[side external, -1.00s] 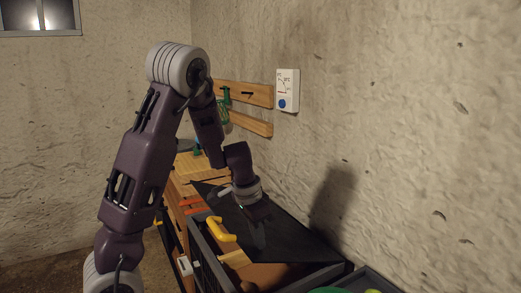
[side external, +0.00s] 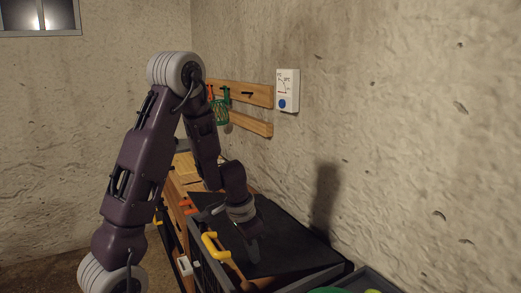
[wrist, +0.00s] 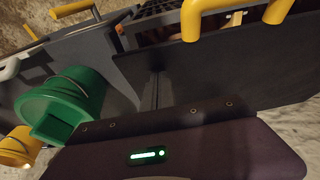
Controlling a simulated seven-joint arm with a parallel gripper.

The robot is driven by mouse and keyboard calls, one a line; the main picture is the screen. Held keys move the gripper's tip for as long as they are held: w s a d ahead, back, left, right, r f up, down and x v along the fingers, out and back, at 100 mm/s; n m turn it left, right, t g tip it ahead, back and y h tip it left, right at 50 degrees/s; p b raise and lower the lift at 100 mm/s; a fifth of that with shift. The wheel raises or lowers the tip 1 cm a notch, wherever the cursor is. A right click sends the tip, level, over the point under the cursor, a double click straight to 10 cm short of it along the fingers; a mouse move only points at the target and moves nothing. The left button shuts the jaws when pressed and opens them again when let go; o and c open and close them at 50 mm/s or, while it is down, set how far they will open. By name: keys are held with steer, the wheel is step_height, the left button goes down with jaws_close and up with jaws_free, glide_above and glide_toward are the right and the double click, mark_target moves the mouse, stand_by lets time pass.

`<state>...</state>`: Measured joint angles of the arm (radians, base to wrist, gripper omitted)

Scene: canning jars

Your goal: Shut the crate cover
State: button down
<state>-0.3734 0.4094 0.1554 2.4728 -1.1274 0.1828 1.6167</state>
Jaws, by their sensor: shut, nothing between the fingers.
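In the wrist view the cover (wrist: 235,75) spans the right side, with the yellow handle (wrist: 232,10) at the top. My gripper (side external: 253,258) is shut and empty, pointing down at the cover's upper face, behind the handle. Its fingers (wrist: 157,75) also show in the wrist view. I cannot tell whether the tips touch the cover.
A green bucket (wrist: 85,95) and a yellow bucket (wrist: 15,148) stand left in the wrist view. The wall (side external: 400,120) rises close behind the crate, with wooden rails (side external: 250,93) and a white gauge (side external: 288,90). Another grey bin (side external: 368,280) stands at the right.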

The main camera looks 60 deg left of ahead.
mark_target(261, 263)
steer(key=shift+s+f, duration=0.45)
steer(key=shift+f, duration=0.05)
steer(key=shift+f, duration=0.15)
steer(key=shift+w+f, duration=1.55)
